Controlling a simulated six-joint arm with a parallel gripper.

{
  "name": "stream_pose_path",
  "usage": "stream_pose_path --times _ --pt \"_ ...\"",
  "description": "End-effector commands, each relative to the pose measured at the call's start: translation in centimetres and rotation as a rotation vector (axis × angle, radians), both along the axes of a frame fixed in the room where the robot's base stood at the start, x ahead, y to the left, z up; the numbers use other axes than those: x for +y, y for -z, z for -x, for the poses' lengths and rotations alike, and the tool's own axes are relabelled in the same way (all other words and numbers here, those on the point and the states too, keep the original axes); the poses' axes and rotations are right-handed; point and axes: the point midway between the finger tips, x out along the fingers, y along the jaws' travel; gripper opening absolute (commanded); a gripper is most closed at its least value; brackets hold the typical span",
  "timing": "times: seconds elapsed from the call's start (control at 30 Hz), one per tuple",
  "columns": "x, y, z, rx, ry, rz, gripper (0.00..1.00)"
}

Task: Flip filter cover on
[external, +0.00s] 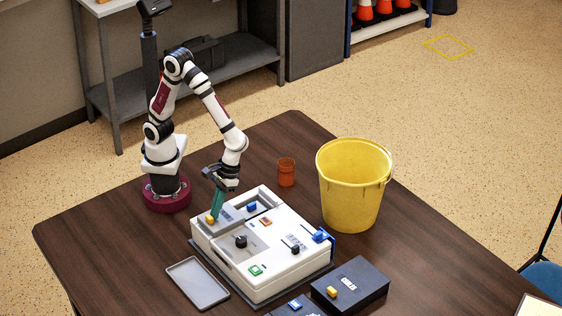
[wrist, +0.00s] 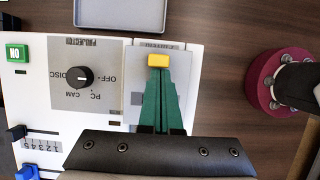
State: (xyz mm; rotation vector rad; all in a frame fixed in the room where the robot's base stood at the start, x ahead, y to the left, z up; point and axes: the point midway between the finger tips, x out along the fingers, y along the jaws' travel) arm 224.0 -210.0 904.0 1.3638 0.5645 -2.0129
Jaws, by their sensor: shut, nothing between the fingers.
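The white console (external: 262,255) lies on the dark table. A grey panel (wrist: 138,88) on it carries a yellow tab (wrist: 159,60) at one end; it appears to be the filter cover, but the printed label beside it is too small to read surely. The tab also shows in the external view (external: 210,220). My gripper (wrist: 159,74) has its green fingers shut together, with the tips right at the yellow tab and over the panel. I cannot tell whether they touch it. The fingers hide part of the panel. In the external view, my gripper (external: 215,216) points down at the console's back-left corner.
The console also bears a black knob (external: 241,241), a green button (external: 256,270), a blue switch (external: 320,236) and a blue piece (external: 252,206). A yellow bucket (external: 353,190), an orange cup (external: 286,172), a grey tray (external: 198,284) and a dark box (external: 350,283) stand around it.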

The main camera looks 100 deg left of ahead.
Motion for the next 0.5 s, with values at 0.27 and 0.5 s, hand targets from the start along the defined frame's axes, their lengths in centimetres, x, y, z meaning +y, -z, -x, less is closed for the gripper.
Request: stream_pose_path --times 0.27,0.5 --pt "3.1 -0.6 -3.2 -0.004 -0.003 0.002 0.00" --pt "4.5 -6.1 -4.6 -0.005 -0.001 0.002 0.00"
